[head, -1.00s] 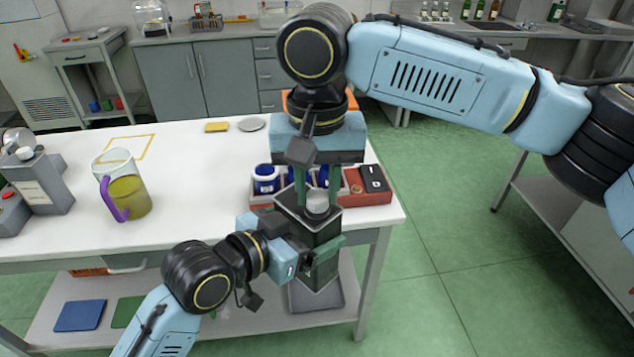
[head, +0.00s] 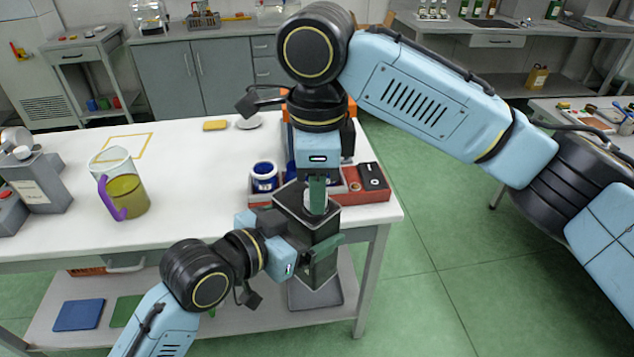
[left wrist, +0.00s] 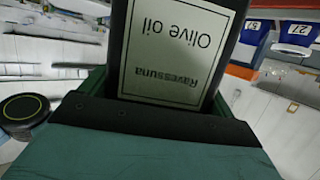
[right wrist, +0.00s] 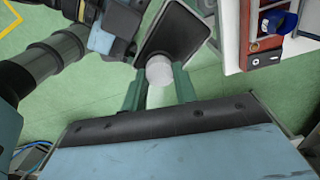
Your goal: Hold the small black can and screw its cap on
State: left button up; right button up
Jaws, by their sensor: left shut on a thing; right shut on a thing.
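The small black can (head: 322,262) is held upright at the table's front edge by my left gripper (head: 318,246), which is shut on its sides. Its label, reading "Olive oil", shows upside down in the left wrist view (left wrist: 178,50). The pale cap (head: 309,205) sits at the can's top, and my right gripper (head: 317,194) is shut on it from above. In the right wrist view the cap (right wrist: 159,70) lies between the green fingertips, over the can's dark top (right wrist: 178,38). Whether the threads are engaged is hidden.
A jug of yellow-green oil (head: 126,192) and a grey dispenser (head: 40,182) stand at left. The table's middle is clear.

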jog(key=o, duration=0.9)
jog(key=shift+r, duration=0.1)
jog(key=shift+r, duration=2.2)
jog(key=shift+c, duration=0.2)
